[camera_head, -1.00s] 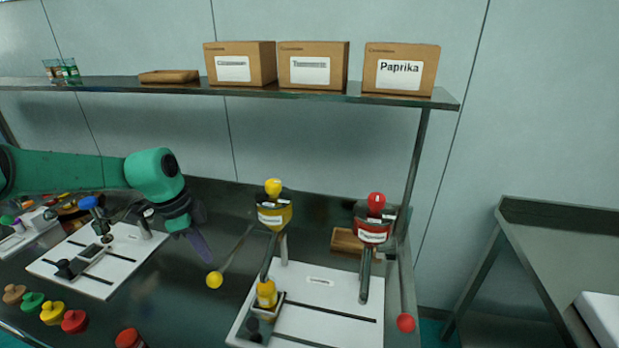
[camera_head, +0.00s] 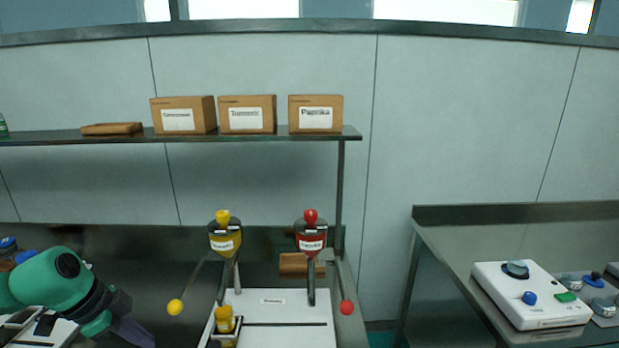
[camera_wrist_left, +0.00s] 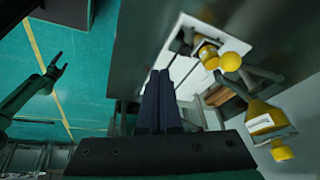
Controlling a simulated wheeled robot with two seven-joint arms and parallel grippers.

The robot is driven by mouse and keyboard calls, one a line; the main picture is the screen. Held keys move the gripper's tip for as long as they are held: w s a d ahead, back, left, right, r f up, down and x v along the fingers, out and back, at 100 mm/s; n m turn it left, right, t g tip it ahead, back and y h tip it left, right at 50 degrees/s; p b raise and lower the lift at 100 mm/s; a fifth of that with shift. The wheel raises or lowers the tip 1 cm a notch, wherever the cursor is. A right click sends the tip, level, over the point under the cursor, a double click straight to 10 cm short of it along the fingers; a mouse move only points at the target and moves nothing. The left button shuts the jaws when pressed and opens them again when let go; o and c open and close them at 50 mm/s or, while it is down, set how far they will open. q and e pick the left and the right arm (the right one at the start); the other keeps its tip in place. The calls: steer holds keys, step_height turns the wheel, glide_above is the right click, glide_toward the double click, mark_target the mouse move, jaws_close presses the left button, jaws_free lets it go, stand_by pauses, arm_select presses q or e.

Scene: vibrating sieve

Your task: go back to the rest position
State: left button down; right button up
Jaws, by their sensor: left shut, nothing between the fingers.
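My left gripper (camera_head: 136,340) is low in the head view, at the lower left, partly cut off by the bottom edge. It is left of and below the yellow lever ball (camera_head: 175,307), apart from it. In the left wrist view its dark fingers (camera_wrist_left: 161,75) lie together with nothing between them. The right gripper is outside the head view.
A yellow hopper (camera_head: 225,240) and a red hopper (camera_head: 311,240) stand over a white base (camera_head: 280,312). Labelled boxes (camera_head: 247,114) sit on the shelf (camera_head: 250,136). A white device (camera_head: 530,300) rests on the right table (camera_head: 440,240). Open floor (camera_wrist_left: 90,60) shows in the wrist view.

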arm_select(q)
steer(key=w+d+f+n+t+y, duration=0.25)
steer(key=f+n+t, duration=0.35)
steer(key=f+t, duration=0.3)
steer(key=s+d+f+n+g, duration=0.2)
steer(key=s+d+f+g, duration=0.2)
steer(key=s, duration=0.5)
steer(key=s+d+f+n+g, duration=0.2)
steer(key=s+d+f+g, duration=0.15)
steer(key=s, duration=0.55)
step_height(320, 180, down, 21)
steer(key=s+g, duration=0.1)
steer(key=g, duration=0.1)
steer(key=s+a+f, duration=0.2)
steer(key=s+f, duration=0.6)
steer(key=s, duration=0.1)
steer(key=s+a+f+g+y, duration=0.1)
steer(key=s+f, duration=0.7)
steer(key=shift+s+a+f, duration=0.15)
steer(key=shift+s+a, duration=0.2)
steer(key=shift+a, duration=0.05)
